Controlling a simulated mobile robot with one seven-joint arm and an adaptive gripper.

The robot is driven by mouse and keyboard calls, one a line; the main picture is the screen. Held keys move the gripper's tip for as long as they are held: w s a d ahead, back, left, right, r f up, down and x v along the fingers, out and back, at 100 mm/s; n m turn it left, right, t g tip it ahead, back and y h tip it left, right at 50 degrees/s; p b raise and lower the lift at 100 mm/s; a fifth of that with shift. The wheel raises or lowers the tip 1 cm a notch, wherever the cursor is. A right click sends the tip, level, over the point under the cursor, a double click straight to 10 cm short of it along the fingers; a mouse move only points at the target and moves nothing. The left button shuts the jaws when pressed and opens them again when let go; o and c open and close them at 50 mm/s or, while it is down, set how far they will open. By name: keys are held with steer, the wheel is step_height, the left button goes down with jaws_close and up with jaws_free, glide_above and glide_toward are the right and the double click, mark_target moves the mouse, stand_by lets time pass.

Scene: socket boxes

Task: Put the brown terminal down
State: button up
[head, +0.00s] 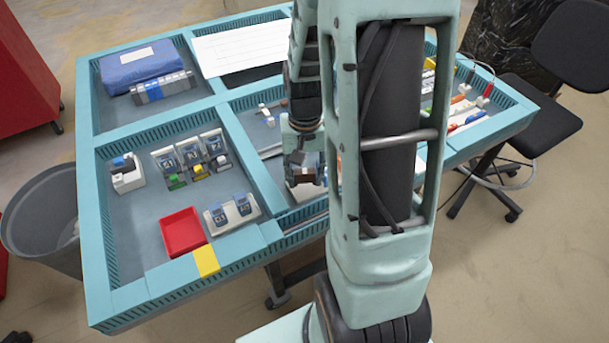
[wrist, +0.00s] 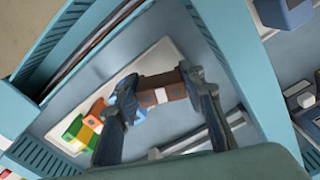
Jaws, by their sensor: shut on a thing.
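The brown terminal (wrist: 176,84), a small block with a white band, is between the two fingers of my gripper (wrist: 162,92) in the wrist view. My gripper is shut on it. A pale plate (wrist: 150,62) lies beneath it in a blue-walled compartment. Blue-and-white, orange, green and yellow terminals (wrist: 88,126) stand to the left of the fingers, partly hidden by the left finger. I cannot tell whether the brown terminal touches the plate. In the head view my gripper (head: 306,178) is low over the middle compartment, largely hidden by my arm.
Compartment dividers (head: 245,160) rise around the middle section. The left front compartment holds a red tray (head: 183,232), a white double-socket plate (head: 232,214) and several socket modules (head: 190,157). A blue package (head: 138,64) lies in the back left compartment. Grey rails (wrist: 205,135) lie near the gripper.

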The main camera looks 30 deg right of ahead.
mark_target(305, 173)
steer(key=shift+f+b, duration=0.5)
steer(key=shift+f, duration=0.15)
steer(key=o, duration=1.1)
steer(key=shift+r, duration=0.1)
steer(key=shift+r+p, duration=0.45)
steer(key=shift+p, duration=0.05)
step_height(305, 173, up, 12)
steer(key=shift+r+p, duration=0.15)
steer(key=shift+p, duration=0.45)
